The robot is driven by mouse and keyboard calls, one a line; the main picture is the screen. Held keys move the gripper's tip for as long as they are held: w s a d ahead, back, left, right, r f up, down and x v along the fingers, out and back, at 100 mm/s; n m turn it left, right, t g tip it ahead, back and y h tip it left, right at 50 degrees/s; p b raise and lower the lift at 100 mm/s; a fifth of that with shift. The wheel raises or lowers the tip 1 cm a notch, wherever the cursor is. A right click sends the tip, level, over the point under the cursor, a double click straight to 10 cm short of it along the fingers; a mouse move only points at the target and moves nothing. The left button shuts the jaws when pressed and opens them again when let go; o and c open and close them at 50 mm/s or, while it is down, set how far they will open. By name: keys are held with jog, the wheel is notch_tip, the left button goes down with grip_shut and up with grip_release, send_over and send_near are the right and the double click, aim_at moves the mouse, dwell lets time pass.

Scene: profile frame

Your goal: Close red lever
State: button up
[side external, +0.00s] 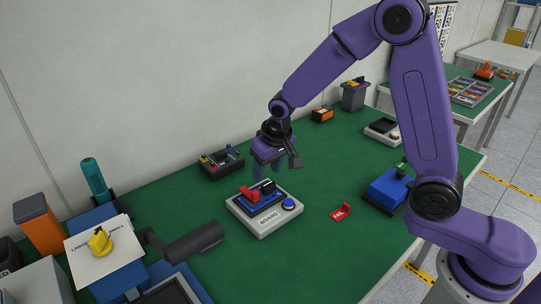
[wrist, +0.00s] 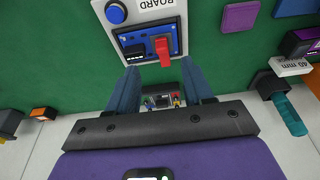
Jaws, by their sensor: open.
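The red lever (side external: 250,194) is mounted on a blue plate on the grey-white block marked BOARD (side external: 262,222). A small black part sits beside it on the same plate. In the wrist view the red lever (wrist: 163,48) lies just beyond my fingertips, roughly midway between them. My gripper (side external: 259,174) is open and empty, pointing down above and slightly behind the lever. In the wrist view its two blue fingers (wrist: 160,70) are well apart. I cannot tell the lever's exact angle.
A blue button (side external: 289,203) is on the board's right corner. A red FAIL tag (side external: 341,212) and a blue box (side external: 389,189) lie to the right. A dark device with knobs (side external: 221,162) stands behind left. A black cylindrical object (side external: 193,243) is front left. Green table is clear between.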

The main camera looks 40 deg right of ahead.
jog(key=shift+v, duration=2.35)
jog(key=shift+w, duration=0.1)
jog(key=c, duration=0.8)
jog(key=shift+w, duration=0.4)
grip_shut()
jog(key=g, duration=0.3)
send_over(255, 192)
notch_tip(255, 192, down, 13)
jog(key=shift+f, duration=0.15)
